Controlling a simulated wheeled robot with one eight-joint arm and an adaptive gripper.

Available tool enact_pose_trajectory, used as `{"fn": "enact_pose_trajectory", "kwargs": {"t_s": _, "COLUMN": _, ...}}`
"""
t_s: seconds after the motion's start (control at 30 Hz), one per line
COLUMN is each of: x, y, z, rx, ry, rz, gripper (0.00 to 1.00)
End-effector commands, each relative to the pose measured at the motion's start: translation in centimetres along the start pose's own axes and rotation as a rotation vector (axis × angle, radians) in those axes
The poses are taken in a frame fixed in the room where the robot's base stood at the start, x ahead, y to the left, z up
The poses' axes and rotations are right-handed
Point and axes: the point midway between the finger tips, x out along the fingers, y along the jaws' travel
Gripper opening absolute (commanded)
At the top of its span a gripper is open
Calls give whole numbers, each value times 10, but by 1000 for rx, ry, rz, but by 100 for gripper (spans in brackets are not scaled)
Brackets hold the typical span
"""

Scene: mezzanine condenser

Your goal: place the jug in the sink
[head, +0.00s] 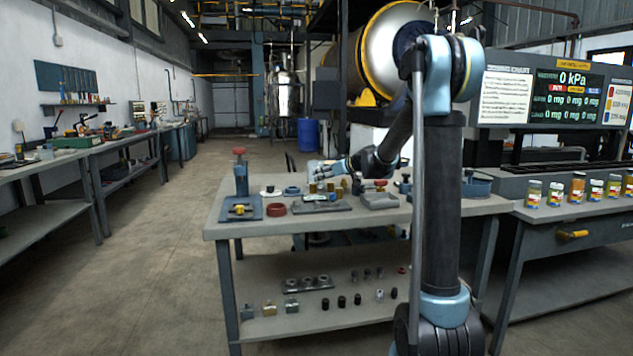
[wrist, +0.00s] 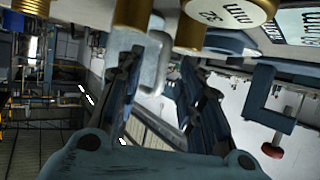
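I cannot make out a jug or a sink for certain in either view. My gripper (head: 322,168) is low over the back of the grey workbench (head: 225,229) in the head view, too small there to read its fingers. In the wrist view my gripper (wrist: 160,72) has its two dark fingers apart, with a gap between them. A pale grey bent piece (wrist: 158,62) shows in or behind that gap; I cannot tell what it belongs to or whether a finger touches it. Brass cylinders, one marked 32 mm (wrist: 228,12), are close beyond the fingertips.
Labelled jars (head: 556,194) stand on the right bench. A blue barrel (head: 308,134) is at the back. The floor to the left (head: 150,260) is clear.

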Motion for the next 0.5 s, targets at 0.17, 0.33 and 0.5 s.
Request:
{"fn": "enact_pose_trajectory", "kwargs": {"t_s": 0.17, "x": 11, "y": 0, "z": 0, "rx": 0, "ry": 0, "rz": 0, "gripper": 35}}
{"fn": "enact_pose_trajectory", "kwargs": {"t_s": 0.33, "x": 11, "y": 0, "z": 0, "rx": 0, "ry": 0, "rz": 0, "gripper": 35}}
{"fn": "enact_pose_trajectory", "kwargs": {"t_s": 0.5, "x": 11, "y": 0, "z": 0, "rx": 0, "ry": 0, "rz": 0, "gripper": 0}}
